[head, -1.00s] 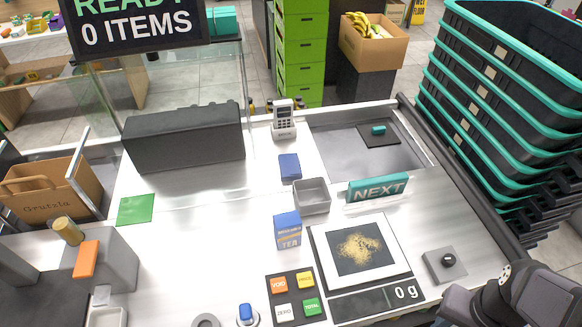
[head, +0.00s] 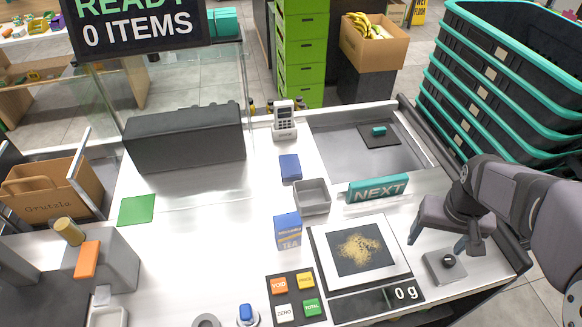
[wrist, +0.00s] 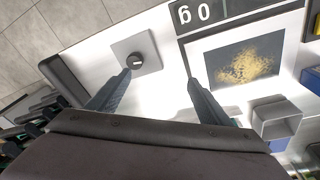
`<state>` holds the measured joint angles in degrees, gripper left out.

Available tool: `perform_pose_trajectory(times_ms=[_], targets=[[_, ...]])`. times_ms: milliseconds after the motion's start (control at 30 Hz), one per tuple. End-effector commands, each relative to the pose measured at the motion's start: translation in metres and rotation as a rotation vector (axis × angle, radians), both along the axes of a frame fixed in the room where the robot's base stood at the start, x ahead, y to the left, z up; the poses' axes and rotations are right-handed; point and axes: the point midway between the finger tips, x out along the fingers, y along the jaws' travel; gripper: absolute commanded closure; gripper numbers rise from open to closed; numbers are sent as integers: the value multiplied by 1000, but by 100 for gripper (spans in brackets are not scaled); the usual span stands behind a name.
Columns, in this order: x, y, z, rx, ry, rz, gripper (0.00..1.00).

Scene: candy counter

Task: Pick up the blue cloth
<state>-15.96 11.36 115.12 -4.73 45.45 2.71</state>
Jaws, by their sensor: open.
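The blue cloth (head: 290,167) looks like a small folded blue pad. It lies on the white counter in the head view, behind the grey square tray and in front of the card terminal. A blue patch below the tray in the wrist view (wrist: 278,146) appears to be the same cloth, partly cut off. My gripper (head: 436,240) is open and empty, with its fingers pointing down above the counter's right side, near the black knob. It is well to the right of the cloth. Its two spread fingers show in the wrist view (wrist: 159,78).
The card terminal (head: 284,120) is behind the cloth. The counter left of the cloth is clear towards a green square (head: 136,210).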

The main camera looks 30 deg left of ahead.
Motion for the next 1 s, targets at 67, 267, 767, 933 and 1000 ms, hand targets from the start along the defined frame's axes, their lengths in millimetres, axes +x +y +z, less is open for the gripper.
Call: perform_pose_trajectory(times_ms=[67, 267, 767, 933, 1000], targets=[[29, 37, 6, -4, -33, 70, 27], [80, 131, 19, 0, -118, 213, 27], [77, 360, 19, 109, -222, 434, 27], [54, 400, 10, 158, -200, 446, 27], [50, 408, 8, 169, -195, 446, 27]])
